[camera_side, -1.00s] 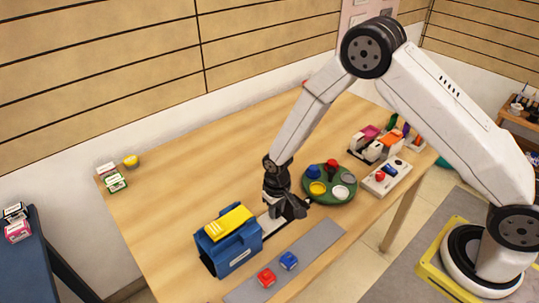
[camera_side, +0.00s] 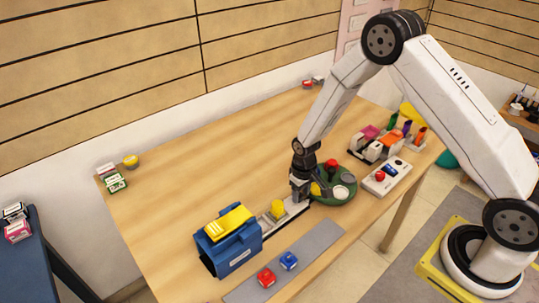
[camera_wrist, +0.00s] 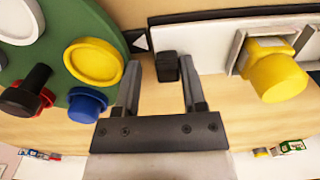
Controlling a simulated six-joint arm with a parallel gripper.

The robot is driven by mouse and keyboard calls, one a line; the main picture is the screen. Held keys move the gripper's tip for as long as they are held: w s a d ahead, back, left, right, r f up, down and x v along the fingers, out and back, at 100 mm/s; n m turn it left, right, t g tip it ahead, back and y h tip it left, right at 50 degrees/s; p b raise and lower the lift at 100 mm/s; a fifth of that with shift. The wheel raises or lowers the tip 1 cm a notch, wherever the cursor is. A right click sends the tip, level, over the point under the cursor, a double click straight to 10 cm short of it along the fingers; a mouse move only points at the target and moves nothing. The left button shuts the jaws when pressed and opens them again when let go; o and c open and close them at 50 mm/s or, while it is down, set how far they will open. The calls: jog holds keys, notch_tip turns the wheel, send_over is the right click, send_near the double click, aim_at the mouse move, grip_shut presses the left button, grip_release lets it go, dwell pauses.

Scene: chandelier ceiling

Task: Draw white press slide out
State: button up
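The press is a blue housing (camera_side: 228,249) with a yellow top (camera_side: 228,222), on the table in the side view. Its white slide (camera_side: 295,208) sticks out to the right and carries a yellow piece (camera_side: 277,210). The slide also shows in the wrist view (camera_wrist: 213,52), with the yellow piece (camera_wrist: 275,78) at right. A black knob (camera_wrist: 167,67) stands at the slide's end. My gripper (camera_side: 312,194) is at that end. In the wrist view, my gripper's fingers (camera_wrist: 162,80) are apart on either side of the knob, with a visible gap on its left.
A green round tray (camera_side: 336,199) with coloured discs and knobs is close beside my gripper. A grey strip (camera_side: 312,246) bears a red (camera_side: 266,277) and a blue block (camera_side: 289,260). A white button box (camera_side: 387,181) stands farther right.

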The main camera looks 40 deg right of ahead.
jog(key=shift+a+r, duration=0.1)
dwell(0.3)
jog(key=shift+r, duration=3.8)
jog(key=shift+r, duration=2.5)
grip_shut()
